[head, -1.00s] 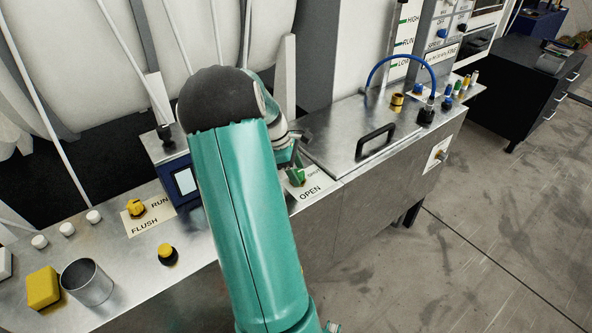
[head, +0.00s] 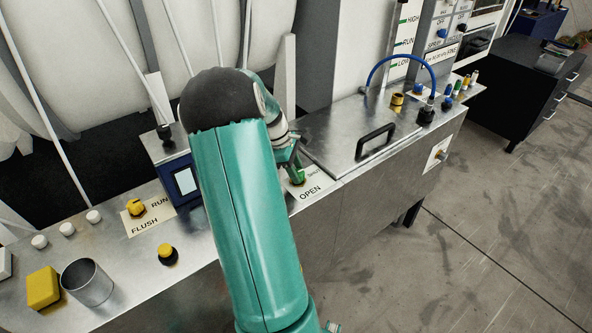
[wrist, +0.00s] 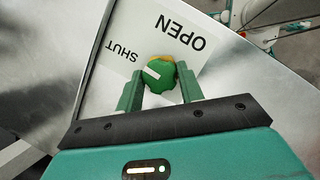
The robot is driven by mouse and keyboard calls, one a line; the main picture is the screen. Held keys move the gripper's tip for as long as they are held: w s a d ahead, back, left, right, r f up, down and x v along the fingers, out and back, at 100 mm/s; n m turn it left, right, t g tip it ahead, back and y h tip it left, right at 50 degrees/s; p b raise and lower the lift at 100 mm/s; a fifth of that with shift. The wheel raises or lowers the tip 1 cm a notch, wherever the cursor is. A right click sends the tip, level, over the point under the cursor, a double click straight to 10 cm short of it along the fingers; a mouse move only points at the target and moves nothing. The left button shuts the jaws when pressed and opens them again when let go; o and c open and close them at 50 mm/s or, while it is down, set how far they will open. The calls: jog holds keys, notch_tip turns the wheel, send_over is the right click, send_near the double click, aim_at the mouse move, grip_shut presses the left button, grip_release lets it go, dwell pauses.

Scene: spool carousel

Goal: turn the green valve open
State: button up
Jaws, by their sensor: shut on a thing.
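The green valve (wrist: 158,75) is a round knob with a white pointer line, on a white plate (wrist: 125,85) marked OPEN and SHUT. In the wrist view my gripper (wrist: 160,90) has one finger on each side of the knob and is shut on it. The white line slants between the two words, its upper left end toward SHUT. In the head view the valve (head: 298,178) shows only in part beside my gripper (head: 297,170). My arm hides part of the bench there.
A lidded metal tank with a black handle (head: 375,140) stands right of the valve. A blue hose (head: 405,58) arches behind it. Left of my arm are a blue-framed screen (head: 185,181), a yellow FLUSH valve (head: 136,207), a metal cup (head: 87,283) and a yellow block (head: 43,287).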

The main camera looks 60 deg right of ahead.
jog(key=m, duration=0.2)
jog(key=m+y, duration=0.1)
jog(key=m, duration=0.1)
jog(key=shift+d+y, duration=0.15)
jog(key=shift+y, duration=0.15)
jog(key=m, duration=0.2)
jog(key=m+y, duration=0.1)
jog(key=m, duration=0.1)
jog(key=shift+d+m+y, duration=0.1)
jog(key=shift+m+y, duration=0.2)
jog(key=m+t+y, duration=0.1)
jog(key=m, duration=0.3)
jog(key=shift+d, duration=0.1)
jog(key=shift+s+m+t+y, duration=0.1)
jog(key=shift+m+t+y, duration=0.25)
jog(key=shift+m, duration=0.7)
jog(key=shift+s+m+t+y, duration=0.15)
jog(key=shift+m+t, duration=0.4)
jog(key=shift+m, duration=0.5)
jog(key=shift+w, duration=0.1)
jog(key=o, duration=1)
jog(key=v, duration=1.4)
